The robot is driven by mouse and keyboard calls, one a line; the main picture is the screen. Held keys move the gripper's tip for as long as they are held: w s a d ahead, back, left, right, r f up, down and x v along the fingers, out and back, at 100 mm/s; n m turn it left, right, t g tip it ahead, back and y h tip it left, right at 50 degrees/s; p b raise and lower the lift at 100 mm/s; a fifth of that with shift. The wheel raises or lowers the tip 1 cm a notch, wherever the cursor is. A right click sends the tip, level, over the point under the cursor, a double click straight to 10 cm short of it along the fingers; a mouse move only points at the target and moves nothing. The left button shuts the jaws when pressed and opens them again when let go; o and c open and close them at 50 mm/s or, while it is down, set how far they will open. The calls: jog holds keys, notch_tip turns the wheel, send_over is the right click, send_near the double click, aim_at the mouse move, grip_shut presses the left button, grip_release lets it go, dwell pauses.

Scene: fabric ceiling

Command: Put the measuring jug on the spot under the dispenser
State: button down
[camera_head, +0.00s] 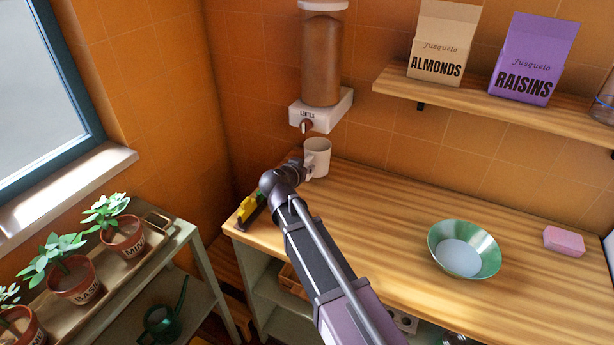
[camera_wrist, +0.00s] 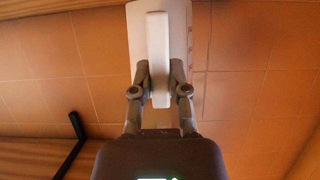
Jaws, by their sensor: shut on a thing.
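The white measuring jug (camera_head: 318,153) is upright at the back left corner of the wooden counter, below the lentil dispenser (camera_head: 320,108). I cannot tell whether its base touches the counter. My gripper (camera_head: 306,166) is shut on the jug's handle from the front left. In the wrist view my gripper (camera_wrist: 160,78) has its two fingers on either side of the white handle (camera_wrist: 158,55), with the jug's body (camera_wrist: 135,40) behind it. The spot under the dispenser is hidden by the jug and my arm.
A green bowl (camera_head: 464,249) and pink sponge (camera_head: 564,241) stand on the counter (camera_head: 400,205) to the right. A yellow object (camera_head: 247,208) lies at its left edge. A shelf (camera_head: 480,98) holds almond and raisin packs above. Potted herbs stand at left.

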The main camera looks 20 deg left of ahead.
jog(key=shift+f+b, duration=0.45)
jog(key=shift+f, duration=0.3)
jog(key=shift+f, duration=0.1)
jog(key=c, duration=0.6)
grip_release()
jog(key=shift+c, duration=0.2)
jog(key=p+v, duration=0.4)
jog(key=v, duration=0.8)
jog(key=shift+p, duration=0.3)
